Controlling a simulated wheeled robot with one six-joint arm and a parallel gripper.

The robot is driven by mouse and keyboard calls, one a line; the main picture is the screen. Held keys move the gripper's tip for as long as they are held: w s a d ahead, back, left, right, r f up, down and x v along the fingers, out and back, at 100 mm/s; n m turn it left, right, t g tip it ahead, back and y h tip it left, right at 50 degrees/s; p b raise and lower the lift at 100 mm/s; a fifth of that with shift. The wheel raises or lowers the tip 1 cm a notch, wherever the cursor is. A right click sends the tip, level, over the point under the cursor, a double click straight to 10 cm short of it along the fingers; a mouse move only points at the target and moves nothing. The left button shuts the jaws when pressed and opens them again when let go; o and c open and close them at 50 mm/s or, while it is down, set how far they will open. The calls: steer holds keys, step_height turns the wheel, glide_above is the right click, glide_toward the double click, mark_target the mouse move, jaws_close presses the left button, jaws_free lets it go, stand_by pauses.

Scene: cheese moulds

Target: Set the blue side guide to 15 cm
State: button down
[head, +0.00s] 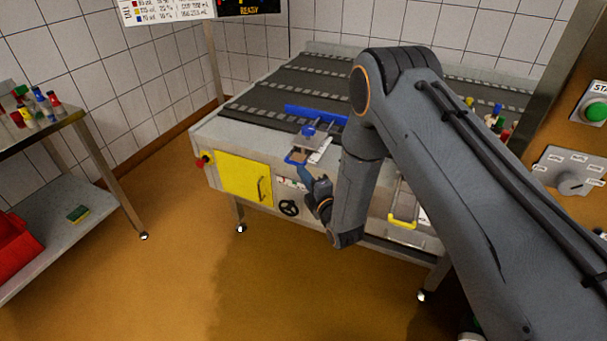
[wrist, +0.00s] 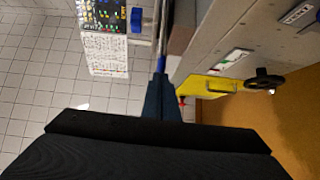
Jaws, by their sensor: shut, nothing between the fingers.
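The blue side guide (head: 318,115) is a long blue bar standing along the near side of the dark conveyor, left of my arm. A blue clamp knob (head: 308,131) sits on its bracket, beside a pale scale plate (head: 320,151) whose marks are too small to read. My gripper (head: 302,169) is at the machine's front edge, just below the bracket. In the wrist view its dark blue fingers (wrist: 161,88) are together and empty, close to a metal rod (wrist: 163,40). A blue part (wrist: 142,20) shows beyond them. Whether the fingertips touch anything is unclear.
The machine front has a yellow door (head: 243,176), a red knob (head: 205,160), a black handwheel (head: 288,208) and a yellow handle (head: 402,221). A side table (head: 45,127) with coloured pieces stands left. My arm hides part of the conveyor. The floor between is clear.

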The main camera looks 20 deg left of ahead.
mark_target(306, 162)
steer(key=w+b, duration=0.1)
steer(key=w, duration=0.1)
steer(key=w+b, duration=0.1)
steer(key=w, duration=0.1)
steer(key=shift+w+d+r, duration=0.15)
steer(key=shift+d, duration=0.05)
